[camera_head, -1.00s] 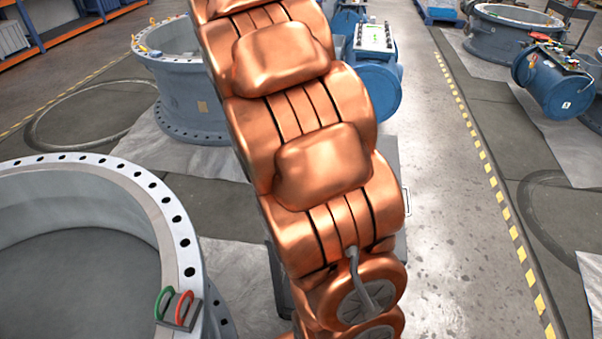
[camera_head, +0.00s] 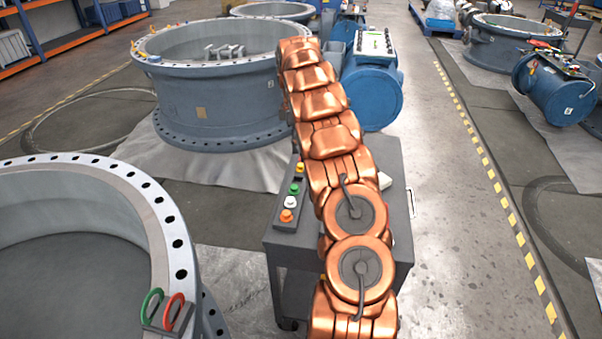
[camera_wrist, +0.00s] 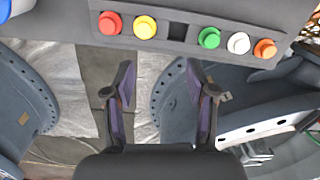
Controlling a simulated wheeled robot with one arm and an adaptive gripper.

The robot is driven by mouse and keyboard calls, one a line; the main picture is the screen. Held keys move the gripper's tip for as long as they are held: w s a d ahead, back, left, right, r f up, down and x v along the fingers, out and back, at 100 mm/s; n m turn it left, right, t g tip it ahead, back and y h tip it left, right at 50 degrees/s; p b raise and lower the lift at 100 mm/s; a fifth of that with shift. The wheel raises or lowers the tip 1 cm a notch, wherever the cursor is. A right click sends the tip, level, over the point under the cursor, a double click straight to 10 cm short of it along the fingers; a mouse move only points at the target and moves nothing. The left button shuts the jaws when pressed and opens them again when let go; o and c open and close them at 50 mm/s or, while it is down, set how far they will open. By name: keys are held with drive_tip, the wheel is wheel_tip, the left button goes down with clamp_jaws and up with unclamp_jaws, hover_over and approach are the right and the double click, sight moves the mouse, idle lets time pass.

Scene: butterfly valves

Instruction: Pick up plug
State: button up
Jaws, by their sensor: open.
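Several round coloured plugs sit in a row on a dark strip in the wrist view: red (camera_wrist: 110,23), yellow (camera_wrist: 145,27), green (camera_wrist: 209,38), white (camera_wrist: 238,43) and orange (camera_wrist: 265,48). An empty square slot (camera_wrist: 178,31) lies between yellow and green. My gripper (camera_wrist: 160,78) is open and empty, its two fingers apart and short of the row in the picture. In the head view, green (camera_head: 294,188), white (camera_head: 291,202) and orange (camera_head: 286,215) plugs show on the strip left of my arm. My gripper is hidden there.
The strip lies on a dark grey cart (camera_head: 388,225). Large grey flanged valve bodies stand at the front left (camera_head: 130,190) and behind the cart (camera_head: 210,105). A blue cylindrical unit (camera_head: 372,90) stands behind it. The floor aisle right of the cart is clear.

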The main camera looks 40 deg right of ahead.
sight(301, 164)
drive_tip(key=d+f, duration=0.2)
drive_tip(key=shift+w+d+f+n, duration=0.15)
drive_tip(key=shift+d+f+n, duration=0.1)
drive_tip(key=shift+f+n, duration=0.15)
drive_tip(key=shift+d+f, duration=0.1)
drive_tip(key=shift+f, duration=1.2)
drive_tip(key=shift+w+f, duration=0.15)
drive_tip(key=shift+f, duration=1.15)
drive_tip(key=shift+w+f, duration=0.1)
drive_tip(key=shift+f, duration=1.15)
drive_tip(key=shift+c, duration=0.3)
drive_tip(key=c, duration=0.8)
